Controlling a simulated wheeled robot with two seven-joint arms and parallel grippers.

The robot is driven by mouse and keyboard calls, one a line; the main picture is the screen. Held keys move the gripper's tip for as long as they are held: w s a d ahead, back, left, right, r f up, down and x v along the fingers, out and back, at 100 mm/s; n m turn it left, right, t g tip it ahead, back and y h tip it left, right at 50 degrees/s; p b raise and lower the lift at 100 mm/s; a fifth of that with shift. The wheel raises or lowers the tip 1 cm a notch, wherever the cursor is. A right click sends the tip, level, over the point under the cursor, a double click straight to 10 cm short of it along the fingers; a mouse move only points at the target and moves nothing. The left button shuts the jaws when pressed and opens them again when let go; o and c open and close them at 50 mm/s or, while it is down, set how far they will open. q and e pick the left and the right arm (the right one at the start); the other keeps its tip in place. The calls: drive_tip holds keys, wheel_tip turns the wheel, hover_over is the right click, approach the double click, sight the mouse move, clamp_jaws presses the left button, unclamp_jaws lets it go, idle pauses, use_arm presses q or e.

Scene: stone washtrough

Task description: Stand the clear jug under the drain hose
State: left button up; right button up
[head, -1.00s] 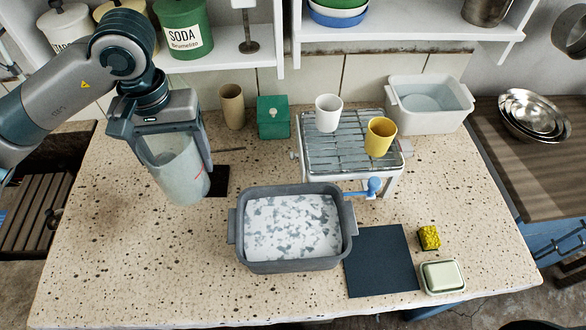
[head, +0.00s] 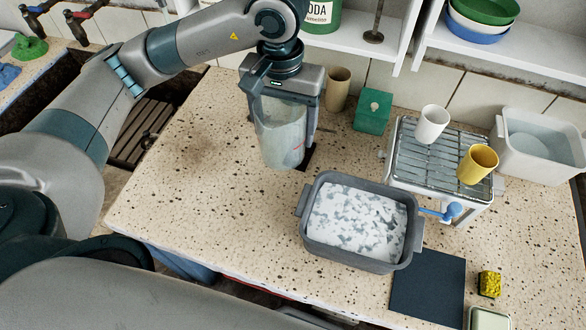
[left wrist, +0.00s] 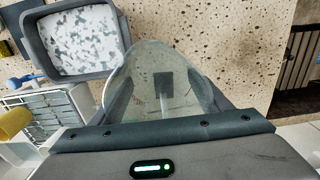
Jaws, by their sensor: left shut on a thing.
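The clear jug (head: 278,140) is see-through and upright or slightly tilted, over the counter behind and left of the grey tub. My left gripper (head: 284,120) is shut on it from above. I cannot tell whether its base touches the counter. The left wrist view looks down on the jug (left wrist: 150,85), with a dark square showing through it. A short blue hose-like piece (head: 450,211) sticks out at the front of the metal drip rack (head: 430,165); I cannot tell if it is the drain hose. My right gripper is not in view.
White (head: 432,124) and yellow (head: 476,163) cups stand on the rack. A tan cup (head: 338,90) and green box (head: 373,111) stand behind the jug. A dark mat (head: 428,283) lies right; the left counter is clear.

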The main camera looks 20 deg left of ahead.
use_arm(q)
wheel_tip(320, 180, down, 5)
drive_tip(key=shift+s+f+p, duration=0.1)
drive_tip(key=shift+s+p, duration=0.05)
drive_tip(key=shift+p, duration=0.4)
wheel_tip(320, 180, down, 7)
drive_tip(key=p, duration=0.1)
drive_tip(key=shift+p, duration=0.35)
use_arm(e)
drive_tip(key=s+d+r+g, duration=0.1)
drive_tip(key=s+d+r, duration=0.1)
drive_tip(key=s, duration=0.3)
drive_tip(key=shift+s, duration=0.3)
use_arm(q)
drive_tip(key=shift+f+p, duration=0.65)
drive_tip(key=shift+f, duration=1.35)
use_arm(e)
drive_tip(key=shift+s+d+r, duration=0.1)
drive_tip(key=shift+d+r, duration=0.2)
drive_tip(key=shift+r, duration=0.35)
use_arm(q)
drive_tip(key=shift+f, duration=0.25)
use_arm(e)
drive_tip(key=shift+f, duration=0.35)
